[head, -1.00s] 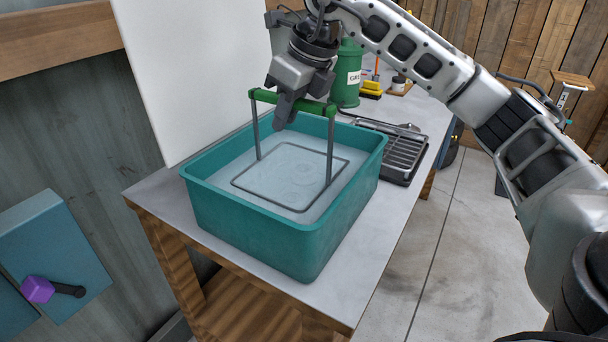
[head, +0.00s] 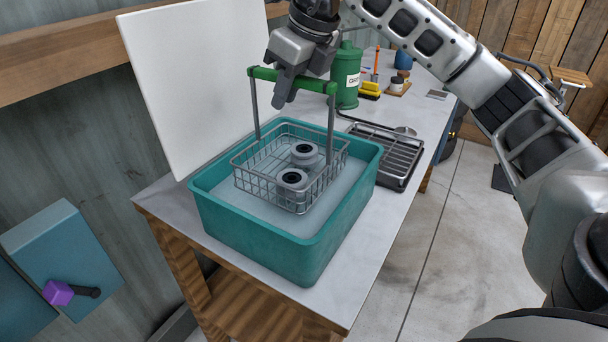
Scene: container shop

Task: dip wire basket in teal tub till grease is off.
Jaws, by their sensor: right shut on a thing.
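The wire basket (head: 262,172) hangs over the teal tub (head: 262,237), its lower part inside the tub near the liquid. Its green handle (head: 318,83) runs across the top on two upright metal rods. Two grey ring-shaped parts (head: 292,179) with dark centres sit in the basket and look grey and mostly clean. My right gripper (head: 285,92) is shut on the green handle from above. Pale, cloudy liquid (head: 262,208) fills much of the tub. Whether the basket's underside touches the liquid is hard to tell. My left gripper is not in view.
A black drain rack (head: 388,150) stands right of the tub. Behind it are a green can (head: 347,80), a yellow brush (head: 369,89) and small jars. A white panel (head: 195,75) stands at the tub's left back. The bench's right edge drops to the floor.

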